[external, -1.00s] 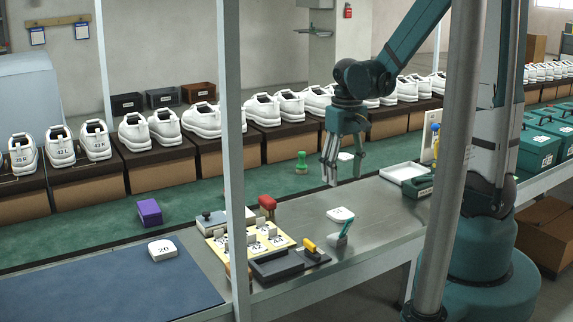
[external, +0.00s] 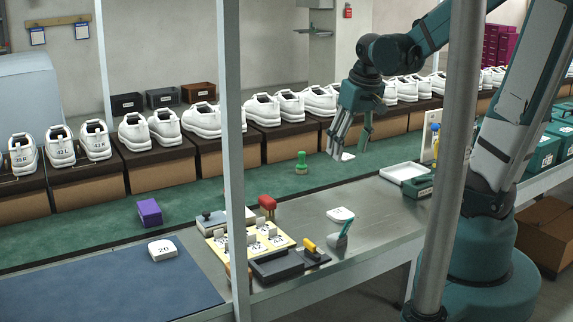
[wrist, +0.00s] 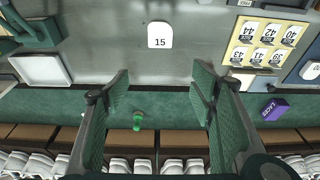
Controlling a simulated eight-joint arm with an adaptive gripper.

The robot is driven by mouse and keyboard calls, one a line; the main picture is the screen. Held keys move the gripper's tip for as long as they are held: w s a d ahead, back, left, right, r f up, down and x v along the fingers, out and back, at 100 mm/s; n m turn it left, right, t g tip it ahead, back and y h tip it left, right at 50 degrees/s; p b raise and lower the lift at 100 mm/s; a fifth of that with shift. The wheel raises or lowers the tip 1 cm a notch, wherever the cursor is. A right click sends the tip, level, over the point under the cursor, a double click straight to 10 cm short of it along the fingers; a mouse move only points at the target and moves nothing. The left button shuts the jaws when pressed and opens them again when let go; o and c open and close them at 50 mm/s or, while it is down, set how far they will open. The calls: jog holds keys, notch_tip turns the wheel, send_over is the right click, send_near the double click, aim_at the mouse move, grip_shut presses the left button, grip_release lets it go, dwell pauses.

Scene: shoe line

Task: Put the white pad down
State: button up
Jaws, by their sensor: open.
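My gripper (external: 349,150) is open and hangs tilted above the far side of the metal table, near the green belt. In the wrist view nothing is between its fingers (wrist: 160,80). A white pad marked 15 (external: 341,214) lies flat on the metal table, apart from the gripper. It also shows in the wrist view (wrist: 160,36). A white pad marked 20 (external: 162,249) lies by the far edge of the blue mat. A small white piece (external: 347,156) shows by the gripper's fingers, seemingly on the belt; its details are too small to tell.
A green stamp (external: 301,163) stands on the belt. A white tray (external: 403,172) lies right of the gripper. A cream number board (external: 252,241), a red-topped object (external: 267,203) and a purple box (external: 149,212) are to the left. White shoes on boxes line the back.

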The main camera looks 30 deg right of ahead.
jog(key=s+r+t, duration=0.4)
jog(key=s+r, duration=0.1)
jog(key=r, duration=0.4)
jog(key=shift+s+r, duration=0.15)
jog(key=shift+r, duration=0.05)
jog(key=shift+o, duration=0.8)
jog(key=shift+f, duration=0.1)
jog(key=shift+w+a+f+n+g+h+b, duration=0.25)
jog(key=shift+w+f+n+g, duration=0.95)
jog(key=shift+f+n, duration=2.2)
jog(key=shift+w+a+f+n+g+h+b, duration=0.3)
jog(key=shift+w+f+n+g, duration=0.9)
jog(key=shift+f+n, duration=2.15)
jog(key=shift+w+a+f+n+g+h+b, duration=0.1)
jog(key=shift+w+f+n+g+h, duration=0.25)
jog(key=shift+w+f+n+g, duration=2.8)
